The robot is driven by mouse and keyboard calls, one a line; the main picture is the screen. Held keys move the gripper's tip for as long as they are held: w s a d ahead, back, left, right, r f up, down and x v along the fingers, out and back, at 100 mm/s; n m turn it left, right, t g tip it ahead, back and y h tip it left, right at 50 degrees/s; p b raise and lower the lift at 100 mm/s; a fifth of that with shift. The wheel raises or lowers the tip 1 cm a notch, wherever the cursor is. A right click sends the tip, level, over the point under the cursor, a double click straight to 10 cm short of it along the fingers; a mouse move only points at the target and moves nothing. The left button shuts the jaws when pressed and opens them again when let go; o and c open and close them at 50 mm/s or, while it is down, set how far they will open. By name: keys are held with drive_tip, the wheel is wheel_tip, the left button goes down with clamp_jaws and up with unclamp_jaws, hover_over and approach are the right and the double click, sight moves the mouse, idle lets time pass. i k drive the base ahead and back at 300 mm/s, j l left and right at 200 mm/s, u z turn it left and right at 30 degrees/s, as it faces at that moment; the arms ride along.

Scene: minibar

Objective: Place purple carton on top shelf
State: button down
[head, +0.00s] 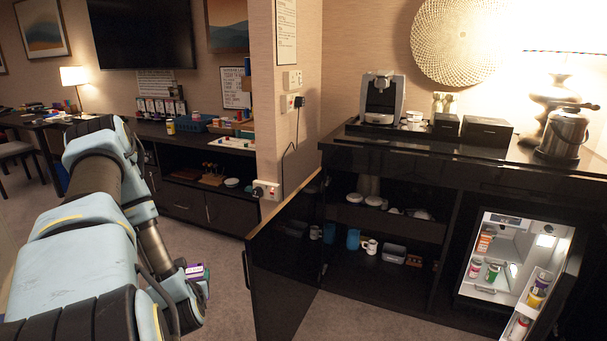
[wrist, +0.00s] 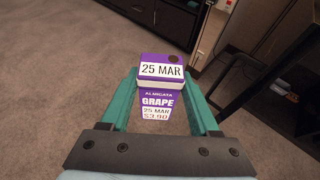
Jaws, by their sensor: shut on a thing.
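The purple carton (wrist: 161,75) has a white "25 MAR" label on top and "GRAPE" on its side. My gripper (wrist: 163,92) is shut on it, with a green finger on each side in the wrist view. In the head view the carton (head: 194,271) shows in part at the end of my arm, low and left of the open dark cabinet door. The open minibar fridge (head: 490,287) stands at the lower right.
The open cabinet door (head: 285,262) stands out between my arm and the fridge. The cabinet shelves (head: 385,222) hold mugs and dishes. The carpet around my gripper is clear.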

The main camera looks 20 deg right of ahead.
sight(503, 254)
drive_tip(key=l+z, duration=0.1)
drive_tip(key=l, duration=0.35)
drive_tip(key=i+l, duration=0.15)
drive_tip(key=l, duration=0.3)
drive_tip(key=i+l+z, duration=0.15)
drive_tip(key=l, duration=0.75)
drive_tip(key=i+l+z, duration=0.15)
drive_tip(key=l, duration=0.3)
drive_tip(key=i+l+z, duration=0.1)
drive_tip(key=l, duration=0.3)
drive_tip(key=i+l, duration=0.35)
drive_tip(key=l, duration=0.1)
